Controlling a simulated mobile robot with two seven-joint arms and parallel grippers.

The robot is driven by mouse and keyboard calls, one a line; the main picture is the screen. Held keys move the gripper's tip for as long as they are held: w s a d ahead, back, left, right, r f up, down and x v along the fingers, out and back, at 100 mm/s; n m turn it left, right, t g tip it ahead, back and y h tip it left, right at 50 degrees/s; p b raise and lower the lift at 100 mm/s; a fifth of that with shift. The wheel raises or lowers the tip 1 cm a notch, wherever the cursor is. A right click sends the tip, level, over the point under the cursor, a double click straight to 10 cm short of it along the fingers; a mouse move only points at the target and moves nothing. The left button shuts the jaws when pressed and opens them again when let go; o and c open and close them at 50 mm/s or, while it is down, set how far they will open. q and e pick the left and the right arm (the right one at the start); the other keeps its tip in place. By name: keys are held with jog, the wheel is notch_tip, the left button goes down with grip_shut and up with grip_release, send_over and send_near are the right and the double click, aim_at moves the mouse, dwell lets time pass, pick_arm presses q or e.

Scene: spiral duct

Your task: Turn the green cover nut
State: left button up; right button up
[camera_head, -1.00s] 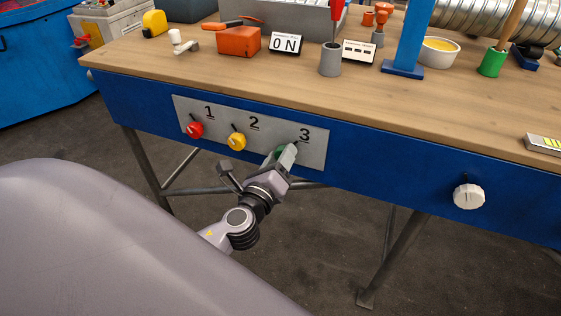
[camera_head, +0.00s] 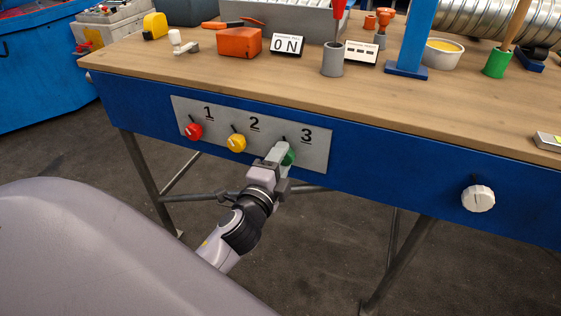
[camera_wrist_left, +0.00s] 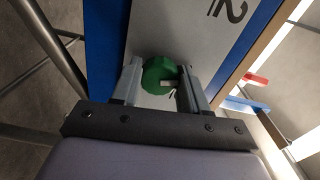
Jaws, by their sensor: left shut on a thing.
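The green cover nut (camera_head: 289,157) sits under the number 3 on the grey panel (camera_head: 318,156) on the blue front of the workbench. My left gripper (camera_head: 281,155) reaches it from below and partly covers it in the head view. In the left wrist view the green nut (camera_wrist_left: 160,75) lies between the two fingers of my left gripper (camera_wrist_left: 160,84), which are shut on it. A small pale bar shows on the face of the nut. My right gripper is in neither view.
A red knob (camera_head: 193,131) under 1 and a yellow knob (camera_head: 237,143) under 2 are left of the nut. A white knob (camera_head: 478,198) is farther right on the blue front. The wooden bench top (camera_head: 200,80) holds several items, including an ON sign (camera_head: 287,45).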

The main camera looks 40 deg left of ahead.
pick_arm(q)
jog(key=shift+f+n, duration=0.15)
jog(key=shift+n, duration=1.85)
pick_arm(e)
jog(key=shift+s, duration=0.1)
pick_arm(q)
jog(key=o, duration=1.1)
jog(key=shift+c, duration=0.2)
jog(key=shift+s, duration=0.1)
